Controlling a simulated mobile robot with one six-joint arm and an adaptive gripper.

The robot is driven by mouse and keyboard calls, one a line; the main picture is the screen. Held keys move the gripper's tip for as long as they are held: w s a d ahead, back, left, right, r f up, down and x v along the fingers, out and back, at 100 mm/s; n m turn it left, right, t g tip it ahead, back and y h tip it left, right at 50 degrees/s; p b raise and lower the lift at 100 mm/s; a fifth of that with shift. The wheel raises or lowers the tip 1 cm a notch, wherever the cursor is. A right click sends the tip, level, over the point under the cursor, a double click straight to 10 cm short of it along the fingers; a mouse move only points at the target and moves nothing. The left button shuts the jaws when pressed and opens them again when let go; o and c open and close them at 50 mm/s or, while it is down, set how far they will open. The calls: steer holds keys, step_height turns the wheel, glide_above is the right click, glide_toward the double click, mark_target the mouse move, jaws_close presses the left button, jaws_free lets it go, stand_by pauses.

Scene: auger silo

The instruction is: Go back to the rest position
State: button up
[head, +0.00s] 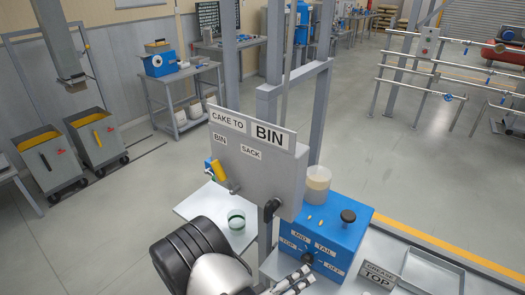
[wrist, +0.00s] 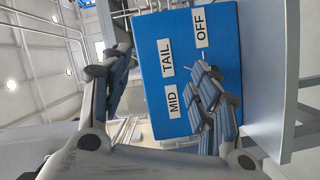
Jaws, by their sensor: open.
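My gripper (head: 292,282) is at the bottom of the head view, in front of the lower front face of a blue control box (head: 325,228). In the wrist view my gripper (wrist: 165,85) is open, its two ribbed fingers spread apart with nothing seen between them but the box face. The blue box (wrist: 180,45) fills the middle there, turned sideways, with labels MID, TAIL and OFF. A dark selector knob (head: 307,258) shows on that face in the head view. One finger covers part of the face in the wrist view, and I cannot tell whether it touches.
A green-rimmed cup (head: 236,219) sits on a pale table to the left. A metal tray (head: 432,270) and a GREASE TOP sign (head: 380,275) are at right.

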steer(key=s+d+r+m+g+y, duration=0.2)
steer(key=s+d+r+g, duration=0.3)
steer(key=r, duration=0.4)
steer(key=s+d+r+m+g+y, duration=0.2)
steer(key=s+d+r+m+g, duration=0.15)
steer(key=s+r+g, duration=0.35)
steer(key=s+a+r+n+t+y, duration=0.1)
steer(key=s+a+r+t+y, duration=0.1)
steer(key=r+y, duration=0.3)
steer(key=s+a+r+n+t+y, duration=0.2)
steer(key=s+r+t+y, duration=0.1)
steer(key=r+t+y, duration=0.1)
steer(key=shift+s+a+r+t+y, duration=0.2)
steer(key=shift+s+r+t+y, duration=0.35)
steer(key=shift+r, duration=0.8)
steer(key=shift+w, duration=0.15)
